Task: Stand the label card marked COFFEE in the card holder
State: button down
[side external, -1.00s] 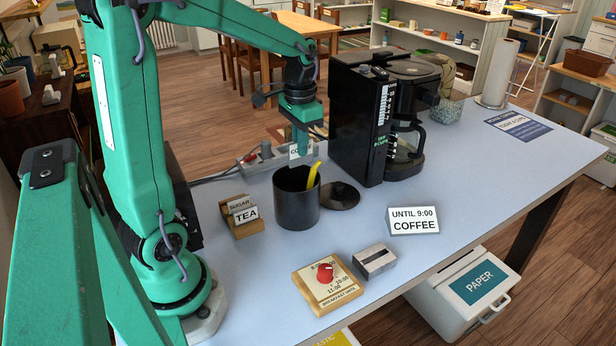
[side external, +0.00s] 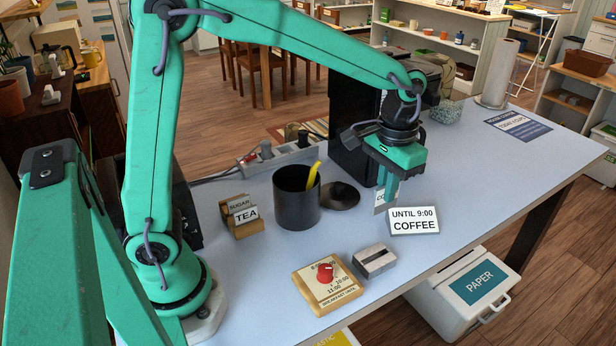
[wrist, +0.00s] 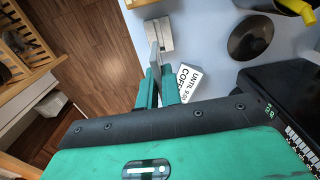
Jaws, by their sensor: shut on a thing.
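My gripper (side external: 388,188) is shut on a pale label card (side external: 380,200), held upright above the table. The letters "CO" show on the card; my fingers hide the rest. In the wrist view the card (wrist: 153,55) appears nearly edge-on between the fingers (wrist: 156,88). The card holder, a grey block with a dark slot (side external: 375,260), sits empty on the table, nearer the side camera and slightly left of the card. It also shows in the wrist view (wrist: 160,34), beyond the fingertips. The card is apart from the holder.
A white sign reading "UNTIL 9:00 COFFEE" (side external: 414,220) stands just right of the card. A wooden timer board with a red knob (side external: 326,284) lies left of the holder. A black canister (side external: 296,200), SUGAR and TEA cards (side external: 243,212) and a round lid (side external: 340,196) stand further left.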

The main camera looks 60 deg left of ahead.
aim_at(384, 211)
notch_tip(384, 211, down, 7)
jog(key=shift+f, duration=0.2)
jog(key=shift+f, duration=0.2)
jog(key=shift+f, duration=2.2)
jog(key=shift+f, duration=1.4)
dwell(0.9)
jog(key=c, duration=1)
grip_release()
jog(key=shift+r, duration=0.1)
jog(key=shift+r, duration=2.95)
